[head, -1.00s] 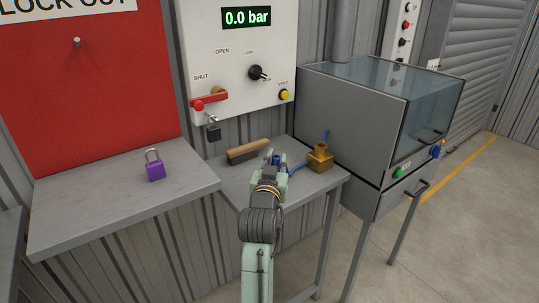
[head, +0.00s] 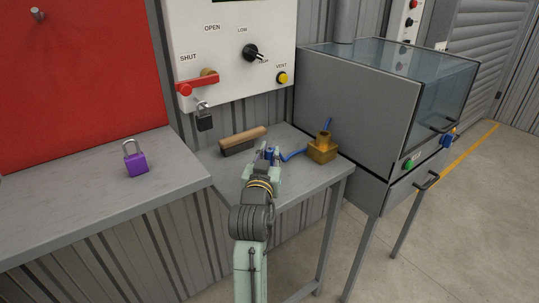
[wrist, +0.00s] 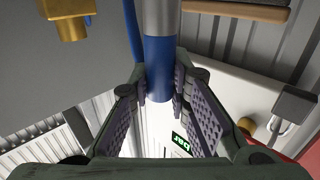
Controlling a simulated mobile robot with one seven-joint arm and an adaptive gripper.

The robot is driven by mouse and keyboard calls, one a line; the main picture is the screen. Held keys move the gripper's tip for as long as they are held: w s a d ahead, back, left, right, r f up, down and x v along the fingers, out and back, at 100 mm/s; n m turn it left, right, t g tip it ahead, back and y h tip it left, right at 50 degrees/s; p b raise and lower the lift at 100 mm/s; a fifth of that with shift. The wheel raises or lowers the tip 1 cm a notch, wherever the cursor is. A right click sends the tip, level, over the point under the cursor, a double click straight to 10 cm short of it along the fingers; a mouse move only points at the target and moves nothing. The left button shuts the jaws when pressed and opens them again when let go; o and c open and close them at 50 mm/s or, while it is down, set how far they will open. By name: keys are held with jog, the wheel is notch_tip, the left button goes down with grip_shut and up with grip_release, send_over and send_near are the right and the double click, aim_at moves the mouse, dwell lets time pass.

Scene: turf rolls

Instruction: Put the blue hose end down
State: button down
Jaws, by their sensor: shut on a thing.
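The blue hose end (head: 270,155) is between the fingers of my gripper (head: 267,156), over the small grey bench (head: 292,187). In the wrist view the hose end (wrist: 158,65) is a blue cylinder with a silver sleeve, and the fingers of my gripper (wrist: 165,95) are shut on it. A thin blue hose (head: 293,156) runs from it toward the brass block (head: 322,152) on the right of the bench. I cannot tell whether the hose end touches the bench top.
A wooden-handled brush (head: 243,141) lies behind my gripper. A purple padlock (head: 136,163) stands on the left shelf (head: 85,203). A valve panel (head: 230,50) with a hanging black padlock (head: 204,122) is behind. A grey cabinet (head: 358,100) stands right. The bench front is bare.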

jog(key=shift+f+b, duration=0.35)
jog(key=shift+f, duration=0.4)
jog(key=c, duration=1.5)
grip_release()
jog(key=shift+f, duration=0.15)
jog(key=shift+r+p, duration=0.35)
jog(key=shift+r, duration=0.1)
jog(key=s, duration=0.2)
jog(key=s+a+b, duration=0.1)
jog(key=s, duration=0.2)
jog(key=s+b, duration=0.1)
jog(key=s, duration=0.2)
jog(key=shift+s+a+r, duration=0.2)
jog(key=shift+a, duration=0.05)
jog(key=shift+s+r+p, duration=0.4)
jog(key=shift+r+p, duration=0.1)
jog(key=shift+p, duration=0.45)
jog(key=s+p, duration=0.1)
jog(key=p, duration=0.3)
jog(key=shift+s+a, duration=0.1)
jog(key=shift+s, duration=0.1)
jog(key=shift+s+a+f+p, duration=0.1)
jog(key=shift+s+f+p, duration=0.1)
jog(key=shift+s+p, duration=0.6)
jog(key=shift+w, duration=0.2)
